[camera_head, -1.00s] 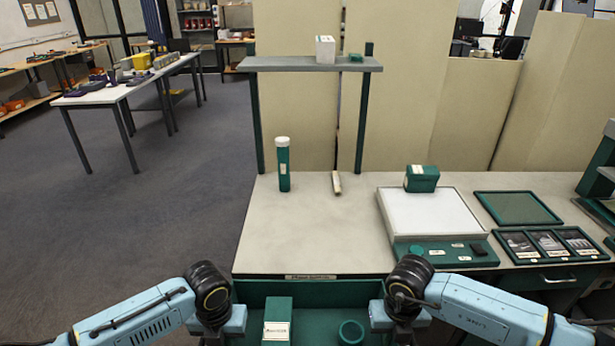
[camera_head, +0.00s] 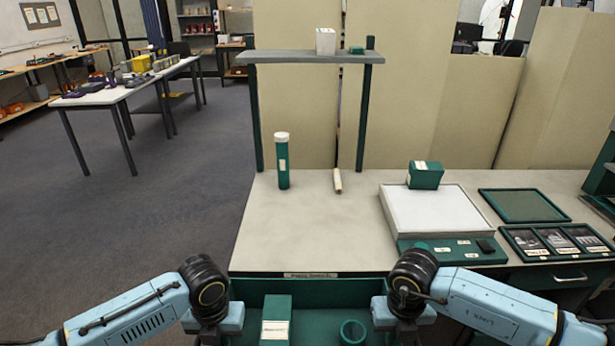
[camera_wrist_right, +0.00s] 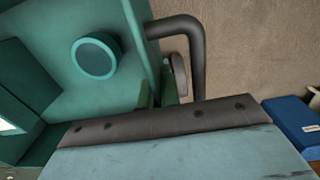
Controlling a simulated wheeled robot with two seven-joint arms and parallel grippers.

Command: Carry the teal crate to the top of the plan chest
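The teal crate (camera_head: 325,288) shows at the bottom centre of the head view, close to the plan chest's near edge; its near part is cut off. Inside are a labelled teal box (camera_head: 276,318) and a round teal cup (camera_head: 352,332). The plan chest (camera_head: 300,226) has a pale top. My left gripper (camera_head: 213,342) is at the crate's left side and my right gripper (camera_head: 404,340) at its right side. Their fingertips are hidden in the head view. The right wrist view shows the crate's inside (camera_wrist_right: 120,20) and wall beside my right gripper; its grip is unclear.
On the chest stand a teal tube (camera_head: 282,162), a small pale roll (camera_head: 337,181), a white light panel (camera_head: 432,212) with a teal box (camera_head: 425,175), and trays (camera_head: 522,206). A raised shelf (camera_head: 290,57) crosses the back. The chest's front left top is clear.

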